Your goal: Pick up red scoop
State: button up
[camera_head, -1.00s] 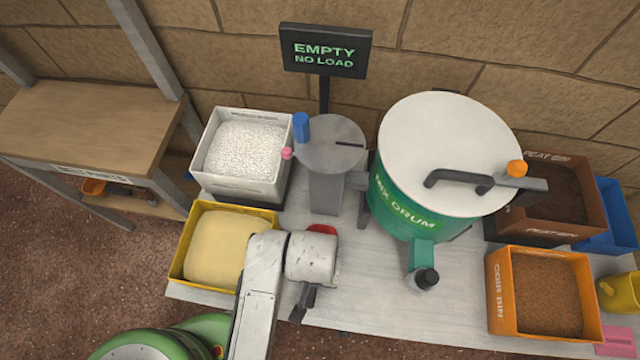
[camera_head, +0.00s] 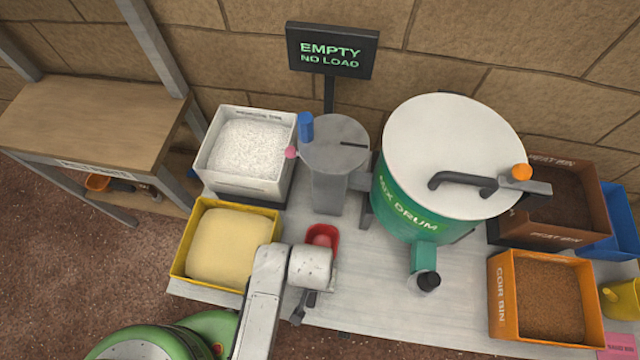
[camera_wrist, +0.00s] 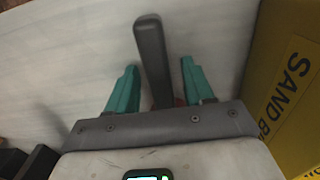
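The red scoop (camera_head: 322,236) lies on the light table in the head view, its bowl showing just behind my wrist. A dark grey handle (camera_wrist: 151,48) stretches between my fingers in the wrist view, with a small bit of red at its lower end. My gripper (camera_wrist: 158,67) is open, with one teal finger on each side of the handle and a gap on both sides. My wrist hides the middle of the scoop in the head view.
The yellow sand bin (camera_head: 182,262) stands close left of my wrist. Table between scoop and coir bin (camera_head: 502,300) is mostly clear.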

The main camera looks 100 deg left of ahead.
grip_shut()
dwell(0.3)
